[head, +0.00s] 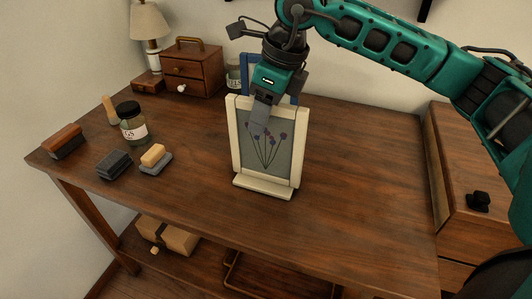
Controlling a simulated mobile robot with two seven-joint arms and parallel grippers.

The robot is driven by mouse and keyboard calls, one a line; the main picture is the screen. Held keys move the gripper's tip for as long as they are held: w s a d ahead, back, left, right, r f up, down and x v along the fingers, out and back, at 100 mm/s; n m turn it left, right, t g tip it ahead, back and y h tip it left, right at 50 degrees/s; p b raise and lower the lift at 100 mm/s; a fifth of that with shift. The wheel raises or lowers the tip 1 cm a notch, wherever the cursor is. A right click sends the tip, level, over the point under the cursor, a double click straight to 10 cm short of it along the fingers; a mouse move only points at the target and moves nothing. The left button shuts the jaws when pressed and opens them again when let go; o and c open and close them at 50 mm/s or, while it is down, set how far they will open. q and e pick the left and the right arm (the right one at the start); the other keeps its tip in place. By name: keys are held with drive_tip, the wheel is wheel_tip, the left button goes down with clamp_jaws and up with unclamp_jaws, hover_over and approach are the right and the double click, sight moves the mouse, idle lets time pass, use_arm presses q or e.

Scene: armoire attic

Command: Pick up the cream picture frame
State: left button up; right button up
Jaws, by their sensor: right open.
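The cream picture frame (296,158) stands upright on the wooden table (355,180), with a grey panel showing dark purple flowers on thin stems. A cream ledge runs along its foot. My right gripper (259,125) comes down from above, with its fingers over the upper part of the frame's panel. It is open; I cannot tell whether it touches the frame. A blue frame (247,63) stands behind, partly hidden by my right gripper. My left gripper is not in view.
At the back left are a lamp (150,22) and a small wooden drawer box (191,72). A jar (133,128), a brush (66,141) and small blocks (115,164) lie at the left. A cabinet (465,175) stands at the right. The table's right half is clear.

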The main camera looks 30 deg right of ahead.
drive_tip(key=shift+f, duration=0.25)
drive_tip(key=shift+a+f, duration=0.1)
drive_tip(key=shift+f, duration=0.15)
idle(0.3)
drive_tip(key=shift+c, duration=0.3)
clamp_jaws()
drive_tip(key=shift+r, duration=0.1)
idle(1.1)
